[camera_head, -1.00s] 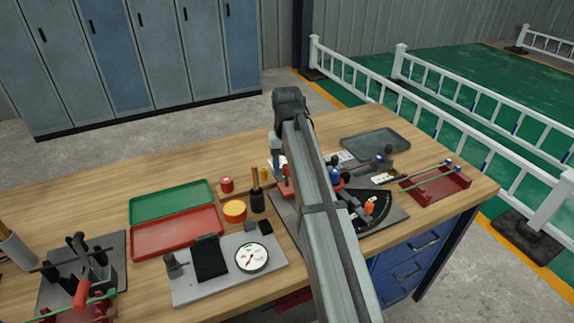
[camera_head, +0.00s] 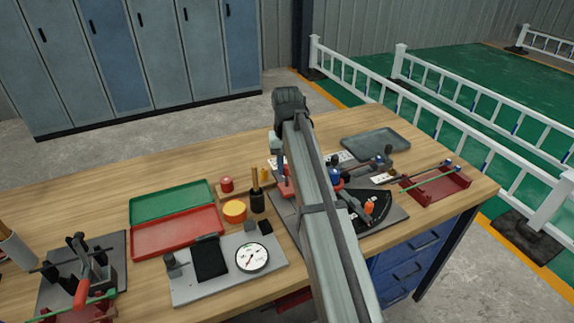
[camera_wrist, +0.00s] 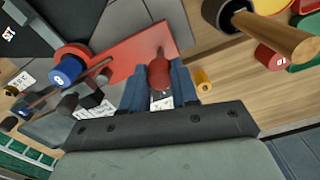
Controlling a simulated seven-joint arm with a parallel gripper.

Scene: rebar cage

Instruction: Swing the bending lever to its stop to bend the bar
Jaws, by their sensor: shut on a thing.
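My gripper (camera_wrist: 158,88) is shut on the upright red handle (camera_wrist: 158,72) of the bending lever, with a blue finger on either side. The lever (camera_wrist: 128,62) is a flat red arm. Beside it are a blue roller (camera_wrist: 66,70) with a white mark and a red round part behind that. A thin dark bar (camera_wrist: 97,68) runs past the blue roller. In the head view, the bender's black scale plate (camera_head: 376,208) lies right of my arm, with an orange-red piece (camera_head: 369,207) on it. My arm hides much of the bender and most of my gripper there.
A red rack (camera_head: 437,188) with a green bar stands right of the bender, and a grey tray (camera_head: 375,141) behind it.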

